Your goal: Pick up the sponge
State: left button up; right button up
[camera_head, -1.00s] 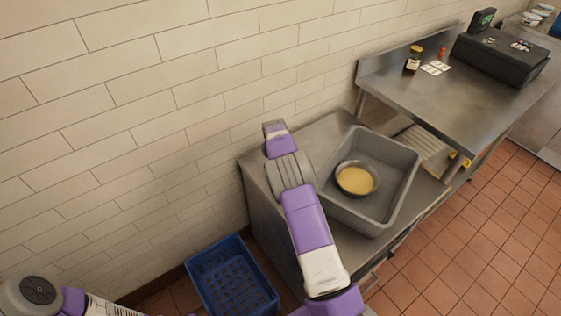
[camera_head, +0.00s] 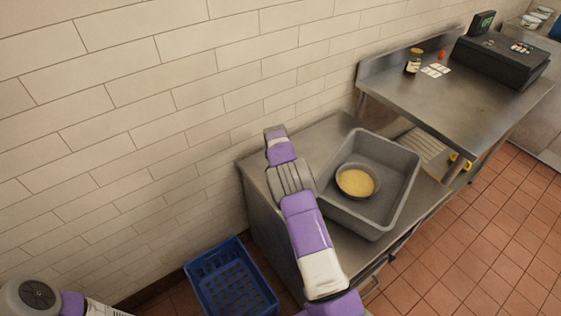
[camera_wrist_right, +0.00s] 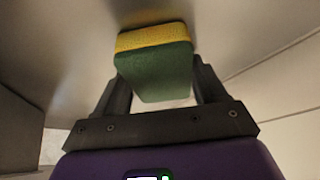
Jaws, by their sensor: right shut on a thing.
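The sponge (camera_wrist_right: 153,72), green with a yellow layer, shows in the right wrist view between the two fingers of my right gripper (camera_wrist_right: 155,88). The gripper is shut on it. In that view the sponge is close to a grey metal surface (camera_wrist_right: 215,25); I cannot tell whether it touches it. In the head view my right arm reaches over the steel counter (camera_head: 335,128), and its own links hide the gripper and the sponge. My left gripper is not in view; only part of my left arm shows at the lower left.
A grey bin (camera_head: 402,190) with a bowl of yellow contents (camera_head: 356,181) stands on the counter right of my arm. A blue crate (camera_head: 232,280) is on the floor at the left. A tiled wall (camera_head: 150,120) runs behind. A steel table (camera_head: 440,95) holds a black register (camera_head: 500,60).

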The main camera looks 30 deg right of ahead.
jog(key=shift+r, duration=0.1)
notch_tip(320, 180, up, 10)
jog(key=p, duration=0.2)
jog(key=shift+p, duration=0.3)
